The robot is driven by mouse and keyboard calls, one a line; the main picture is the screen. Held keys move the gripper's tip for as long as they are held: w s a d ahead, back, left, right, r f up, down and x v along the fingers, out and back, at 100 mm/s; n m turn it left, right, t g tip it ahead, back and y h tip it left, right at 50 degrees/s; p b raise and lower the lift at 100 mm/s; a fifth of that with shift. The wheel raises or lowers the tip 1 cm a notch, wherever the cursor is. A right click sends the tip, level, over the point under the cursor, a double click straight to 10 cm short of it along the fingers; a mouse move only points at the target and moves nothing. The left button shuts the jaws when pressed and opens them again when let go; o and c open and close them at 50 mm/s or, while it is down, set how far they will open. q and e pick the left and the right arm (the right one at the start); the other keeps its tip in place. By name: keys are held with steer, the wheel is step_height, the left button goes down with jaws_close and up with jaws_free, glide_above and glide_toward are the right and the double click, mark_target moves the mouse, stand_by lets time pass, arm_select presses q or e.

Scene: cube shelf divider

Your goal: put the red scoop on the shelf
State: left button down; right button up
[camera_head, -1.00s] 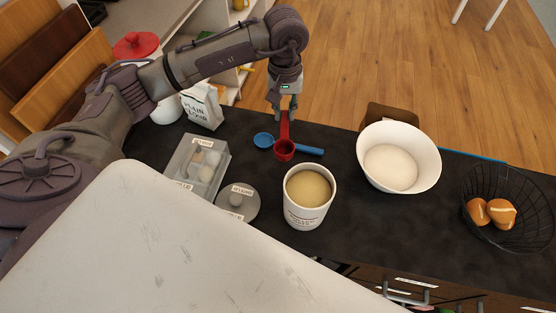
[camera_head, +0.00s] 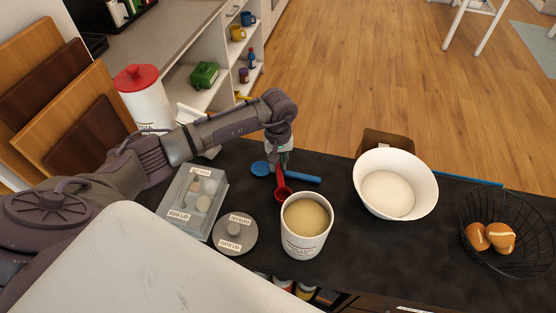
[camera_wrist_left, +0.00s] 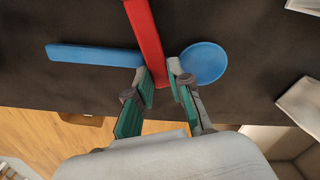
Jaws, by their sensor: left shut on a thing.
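The red scoop (camera_head: 283,194) is in my left gripper (camera_head: 280,164), its bowl toward the front, close to the tub of oats. A blue scoop (camera_head: 303,178) lies on the dark counter, passing behind the red one. In the left wrist view, the fingertips of my left gripper (camera_wrist_left: 160,80) are shut on the end of the red handle (camera_wrist_left: 144,38). The blue scoop's bowl (camera_wrist_left: 205,62) and handle show either side of it; whether the red scoop touches it or the counter I cannot tell. The white shelf (camera_head: 211,99) stands behind, left of the wooden floor. My right gripper is not seen.
The open oats tub (camera_head: 305,243), grey lid (camera_head: 235,233) and clear lidded box (camera_head: 193,203) stand near the scoops. A white bowl (camera_head: 427,190) and wire basket (camera_head: 522,262) are at the right. The shelf holds mugs, a green item (camera_head: 205,75) and bottles.

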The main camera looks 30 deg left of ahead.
arm_select(q)
steer(key=shift+f, duration=0.1)
steer(key=c, duration=1.1)
jaws_free()
steer(key=shift+o, duration=0.2)
steer(key=shift+r, duration=0.2)
step_height(320, 180, up, 12)
steer(key=b, duration=0.2)
steer(key=shift+b, duration=0.3)
